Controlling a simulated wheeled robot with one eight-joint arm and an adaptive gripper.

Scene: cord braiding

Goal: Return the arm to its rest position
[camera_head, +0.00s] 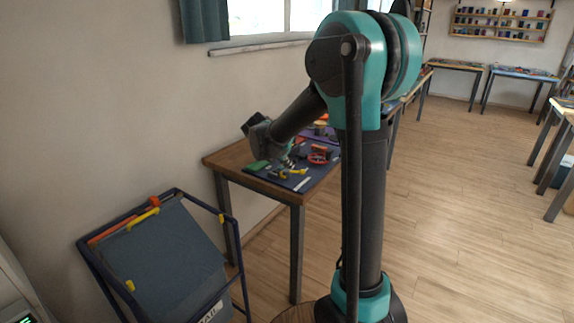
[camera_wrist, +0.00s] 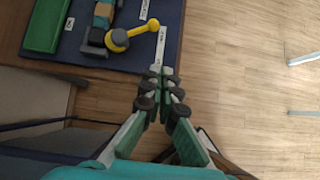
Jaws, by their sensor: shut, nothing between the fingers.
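My gripper shows in the wrist view (camera_wrist: 161,72), its fingertips close together with nothing between them. In that view it lies over the edge of a dark blue mat (camera_wrist: 178,22), with floor to its right. In the head view my arm bends down over the wooden table (camera_head: 231,158). The fingertips are hard to make out there, close to the things on the table.
The mat bears a green tray (camera_wrist: 46,25), a yellow tool (camera_wrist: 130,34) and white labels. A red item (camera_head: 318,153) also lies on the table. A dark framed rack (camera_head: 175,250) stands at front left. The wooden floor (camera_head: 450,190) at right is clear.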

